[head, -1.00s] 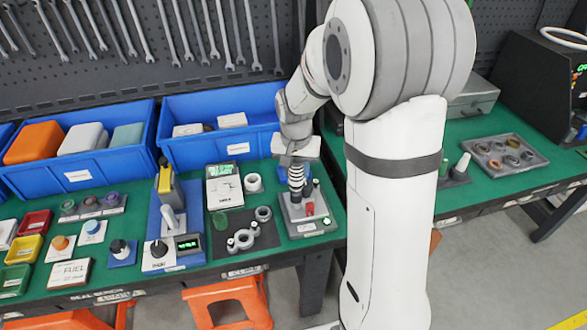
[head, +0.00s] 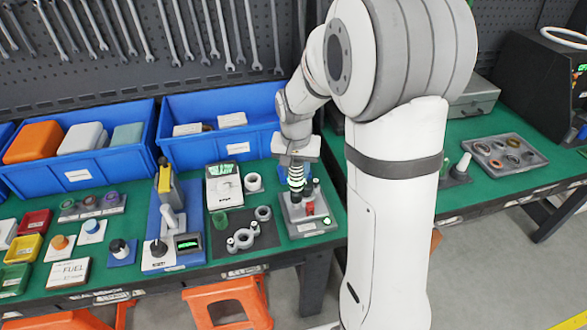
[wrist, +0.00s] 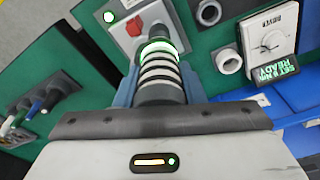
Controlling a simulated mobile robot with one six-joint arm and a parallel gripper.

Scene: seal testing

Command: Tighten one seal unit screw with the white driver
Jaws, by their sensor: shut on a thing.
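My gripper (head: 296,162) points down over the seal unit (head: 318,228), a grey block at the bench's right end. It is shut on the driver (head: 296,182), a dark shaft with white bands. In the wrist view the driver (wrist: 160,70) stands between the blue fingers, with a bright green ring glowing near its far end. The driver's tip meets the top of the seal unit (wrist: 122,38), but the tip and the screw under it are hidden. A red knob (head: 310,208) and a lit green lamp (head: 327,221) are on the unit.
A white dial box (wrist: 268,38) with a green display reading 8 Nm and READY stands nearby. Blue bins (head: 215,143) stand behind. A blue test stand (head: 160,255) is further left.

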